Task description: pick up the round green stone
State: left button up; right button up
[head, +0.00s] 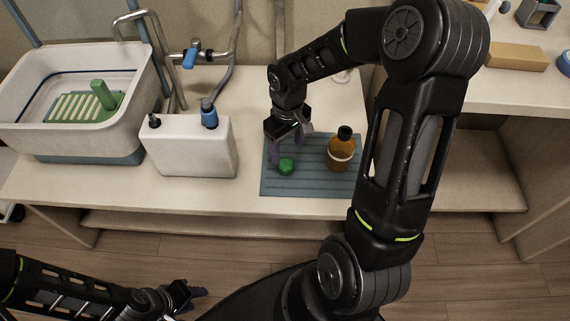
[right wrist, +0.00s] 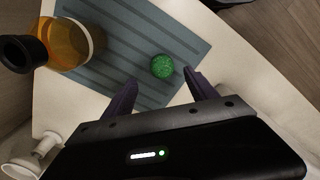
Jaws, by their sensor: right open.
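The round green stone (head: 286,166) lies on a ridged blue-grey mat (head: 300,187) on the counter. It also shows in the right wrist view (right wrist: 162,66), just beyond and between the fingertips. My right gripper (head: 284,150) is over the mat's left side, close to the stone, pointing down. In the right wrist view its two dark fingers (right wrist: 160,84) are spread with nothing between them. My left gripper (head: 198,299) is low at the bottom left, away from the counter; whether its jaws are open is unclear.
An amber bottle with a black cap (head: 342,152) stands on the mat, right of the stone. A white box with blue fitting (head: 190,148) is to the left. A white basin (head: 135,95) with a green rack stands further left. My right arm hides part of the counter's right side.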

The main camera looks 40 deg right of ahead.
aim_at(286, 162)
jog(key=shift+f, duration=0.9)
jog(key=shift+a+f+b, duration=0.2)
jog(key=shift+f+b, duration=0.3)
jog(key=shift+f, duration=2.15)
jog(key=shift+c, duration=0.5)
grip_shut()
